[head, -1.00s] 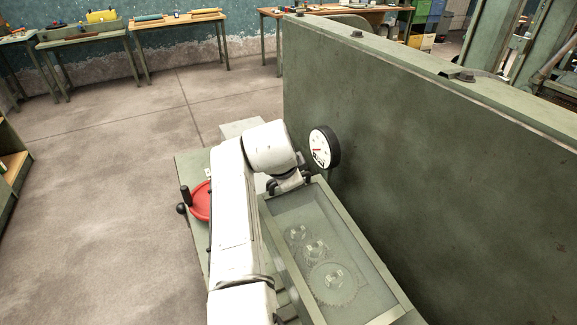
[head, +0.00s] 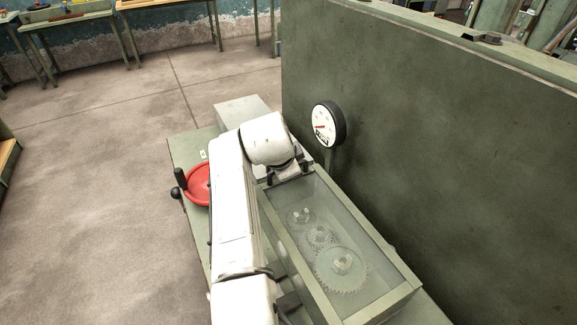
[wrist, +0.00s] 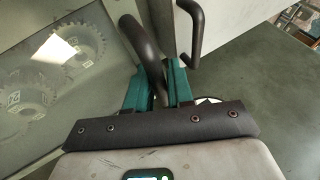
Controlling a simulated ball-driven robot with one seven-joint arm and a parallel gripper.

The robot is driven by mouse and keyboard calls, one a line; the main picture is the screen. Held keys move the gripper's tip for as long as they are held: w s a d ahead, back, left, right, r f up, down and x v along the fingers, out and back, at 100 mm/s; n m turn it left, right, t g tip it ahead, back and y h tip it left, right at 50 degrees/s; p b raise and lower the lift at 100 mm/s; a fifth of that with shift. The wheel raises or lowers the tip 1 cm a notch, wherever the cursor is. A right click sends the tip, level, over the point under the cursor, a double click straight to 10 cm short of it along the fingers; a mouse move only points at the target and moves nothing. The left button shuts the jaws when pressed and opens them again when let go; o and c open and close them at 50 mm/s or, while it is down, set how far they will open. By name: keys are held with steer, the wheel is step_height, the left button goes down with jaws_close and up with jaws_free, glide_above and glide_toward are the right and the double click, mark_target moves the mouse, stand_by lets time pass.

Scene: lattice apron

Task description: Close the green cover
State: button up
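The green cover (head: 313,274) is a green frame around a clear, hazy pane. It lies over a long box, and several toothed gears (head: 341,264) show through the pane. The cover looks flat, but I cannot tell whether it is fully seated. My gripper (head: 288,172) is at the far end of the cover. In the wrist view my gripper (wrist: 160,88) has two teal fingers apart, with a thick dark curved bar (wrist: 141,45) running down between them. I cannot tell whether they press on it. A second dark hooked bar (wrist: 196,30) stands to the right.
A round white gauge (head: 324,124) stands beside a tall green panel (head: 420,150) to the right of the cover. A red handwheel (head: 198,184) with a black knob is left of my arm. Workbenches (head: 70,20) stand at the back. The floor at left is clear.

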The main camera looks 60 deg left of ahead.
steer(key=shift+o, duration=1.4)
steer(key=shift+s+f, duration=0.1)
steer(key=shift+f, duration=0.25)
steer(key=shift+o, duration=0.2)
steer(key=shift+f, duration=0.15)
steer(key=shift+s+d, duration=0.1)
steer(key=v, duration=1.1)
steer(key=shift+w+a+r, duration=0.2)
steer(key=shift+a+r, duration=0.15)
steer(key=shift+r, duration=0.15)
